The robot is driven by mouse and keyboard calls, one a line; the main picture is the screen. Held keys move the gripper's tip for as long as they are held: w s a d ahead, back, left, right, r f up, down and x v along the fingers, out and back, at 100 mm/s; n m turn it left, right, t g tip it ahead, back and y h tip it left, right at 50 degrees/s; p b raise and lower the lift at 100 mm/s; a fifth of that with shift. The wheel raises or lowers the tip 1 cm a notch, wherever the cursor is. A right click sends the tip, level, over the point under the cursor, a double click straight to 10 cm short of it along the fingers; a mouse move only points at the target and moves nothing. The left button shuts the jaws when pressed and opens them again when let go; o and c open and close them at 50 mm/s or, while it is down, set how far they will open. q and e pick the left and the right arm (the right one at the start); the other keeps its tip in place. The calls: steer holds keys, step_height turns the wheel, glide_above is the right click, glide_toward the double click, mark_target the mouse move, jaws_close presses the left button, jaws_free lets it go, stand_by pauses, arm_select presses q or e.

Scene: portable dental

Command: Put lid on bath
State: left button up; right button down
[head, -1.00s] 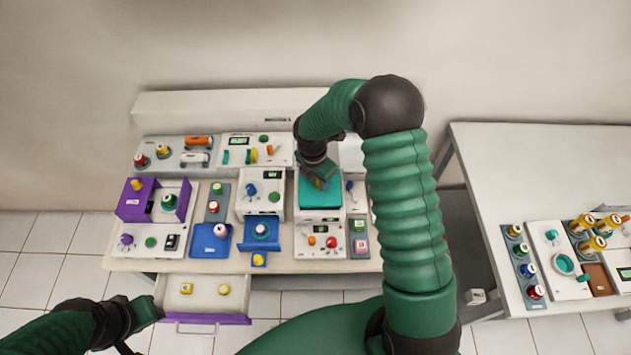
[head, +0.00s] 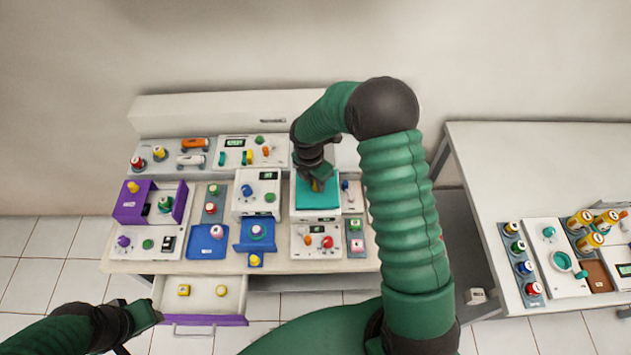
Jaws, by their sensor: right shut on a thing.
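The bath looks to be the white box unit (head: 316,215) right of the table's middle, with an orange and a red knob on the panel in front of it. A flat teal lid (head: 317,200) lies over the top of the unit; I cannot tell whether it is fully seated. My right gripper (head: 317,184) is shut on the lid's small yellowish handle, which it mostly hides. My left gripper (head: 145,315) is low at the left, away from the table units; its jaws are too small and dark to read.
An open drawer (head: 233,296) with two yellow pieces juts from the table front. A purple box (head: 130,207) and blue trays (head: 207,240) stand to the left. A second table (head: 480,180) with jars is at the right. My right arm hides part of the first table.

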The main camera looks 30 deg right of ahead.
steer(key=shift+a, duration=0.2)
steer(key=c, duration=1.6)
jaws_free()
steer(key=o, duration=0.4)
steer(key=shift+s+d+f, duration=0.1)
steer(key=shift+d, duration=0.25)
steer(key=shift+a, duration=0.2)
